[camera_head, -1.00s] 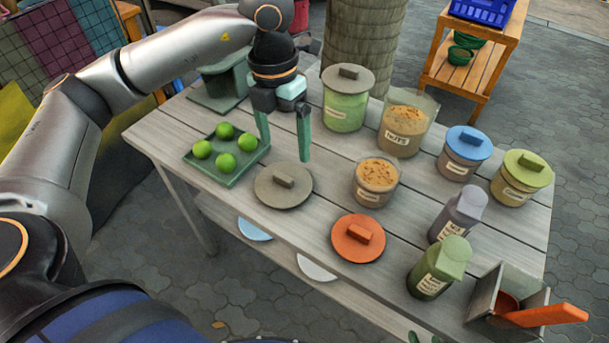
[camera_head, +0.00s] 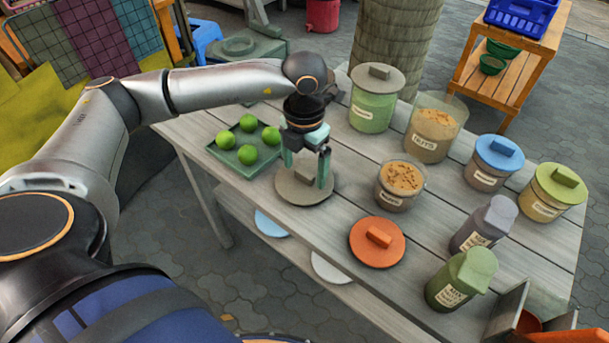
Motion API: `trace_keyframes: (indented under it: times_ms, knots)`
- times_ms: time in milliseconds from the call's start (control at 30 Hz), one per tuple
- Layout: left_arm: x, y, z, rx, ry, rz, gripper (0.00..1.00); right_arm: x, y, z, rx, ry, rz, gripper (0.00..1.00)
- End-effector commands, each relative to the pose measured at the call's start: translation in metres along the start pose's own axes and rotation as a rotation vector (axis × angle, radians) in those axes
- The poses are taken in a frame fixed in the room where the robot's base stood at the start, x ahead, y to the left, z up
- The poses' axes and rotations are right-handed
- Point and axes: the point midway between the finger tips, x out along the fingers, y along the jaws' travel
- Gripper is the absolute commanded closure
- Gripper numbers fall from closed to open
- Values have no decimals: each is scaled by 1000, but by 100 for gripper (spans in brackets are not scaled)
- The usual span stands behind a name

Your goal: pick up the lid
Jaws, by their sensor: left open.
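A round grey-brown lid (camera_head: 296,190) with a block handle lies flat on the wooden table. My left gripper (camera_head: 306,172) is open and points down right over this lid, its two fingers on either side of the handle. The handle is partly hidden by the fingers, and I cannot tell whether they touch it. A second lid, orange-red (camera_head: 377,243) with a block handle, lies on the table to the right and nearer. My right gripper does not show.
A green tray (camera_head: 232,158) with several limes sits left of the grey-brown lid. An open jar (camera_head: 401,184) stands close to its right. Lidded jars, a larger open jar (camera_head: 432,127) and two bottles (camera_head: 461,279) fill the right side. Bare planks (camera_head: 335,220) show between the two lids.

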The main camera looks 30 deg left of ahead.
Motion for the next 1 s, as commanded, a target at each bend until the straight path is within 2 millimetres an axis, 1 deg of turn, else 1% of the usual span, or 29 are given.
trace_keyframes:
  times_ms: [33,100,300,1000]
  knots:
    - [5,0,0,0,1,0,7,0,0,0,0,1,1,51]
    - [7,0,0,0,0,0,7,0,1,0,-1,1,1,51]
    - [7,0,0,0,-1,0,7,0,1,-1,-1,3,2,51]
    - [6,0,0,0,-1,-1,86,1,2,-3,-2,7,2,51]
